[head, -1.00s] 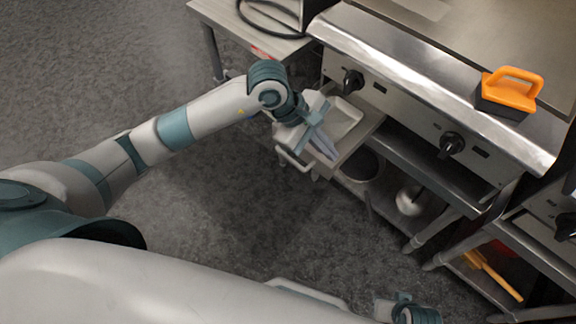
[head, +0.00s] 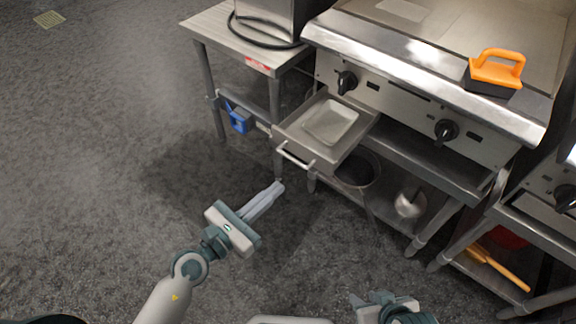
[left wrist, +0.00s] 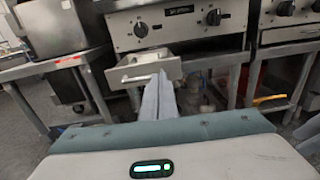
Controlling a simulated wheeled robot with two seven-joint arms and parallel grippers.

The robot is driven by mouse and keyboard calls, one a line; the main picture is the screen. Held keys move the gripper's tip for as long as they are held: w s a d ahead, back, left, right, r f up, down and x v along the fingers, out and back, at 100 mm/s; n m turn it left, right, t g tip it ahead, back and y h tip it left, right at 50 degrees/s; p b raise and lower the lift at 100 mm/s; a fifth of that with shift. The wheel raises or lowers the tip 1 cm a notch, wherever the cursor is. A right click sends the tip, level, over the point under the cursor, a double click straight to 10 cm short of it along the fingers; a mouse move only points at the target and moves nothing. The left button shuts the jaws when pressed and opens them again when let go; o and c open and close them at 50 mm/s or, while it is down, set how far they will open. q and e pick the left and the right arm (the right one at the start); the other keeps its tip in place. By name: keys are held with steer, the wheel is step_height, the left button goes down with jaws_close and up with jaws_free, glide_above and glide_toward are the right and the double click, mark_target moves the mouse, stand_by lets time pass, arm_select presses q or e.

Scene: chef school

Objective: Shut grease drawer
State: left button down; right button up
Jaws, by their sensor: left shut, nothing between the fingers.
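The grease drawer (head: 298,133) is pulled out from under the front of the griddle (head: 400,90), with a pale tray (head: 331,121) in it and a white bar handle (head: 295,158) on its front. In the left wrist view the open drawer (left wrist: 146,69) lies just beyond my fingertips. My left gripper (head: 277,189) is shut and empty, in front of and below the drawer handle, apart from it, pointing towards the drawer. My right gripper (head: 362,302) shows only partly at the bottom edge of the head view; its fingers are too unclear to judge.
A steel side table (head: 215,30) stands left of the griddle. An orange-handled scraper block (head: 496,72) rests on the griddle's front. A pot (head: 356,172) and a rounded metal item (head: 410,203) sit on the shelf below. The floor before the drawer is clear.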

arm_select(q)
steer(key=shift+s+a+f+n+t+y, duration=0.15)
steer(key=shift+a+n+t+y, duration=0.1)
steer(key=shift+a, duration=0.15)
steer(key=shift+s+a+f+n+t+y, duration=0.15)
steer(key=shift+a+n+y, duration=0.1)
steer(key=shift+a, duration=0.15)
steer(key=shift+w+d, duration=0.1)
steer(key=shift+w, duration=0.1)
glide_toward(310, 151)
steer(key=x, duration=0.5)
steer(key=shift+w+d+r, duration=0.1)
steer(key=shift+r, duration=0.05)
steer(key=shift+w+d, duration=0.35)
steer(key=shift+w, duration=0.1)
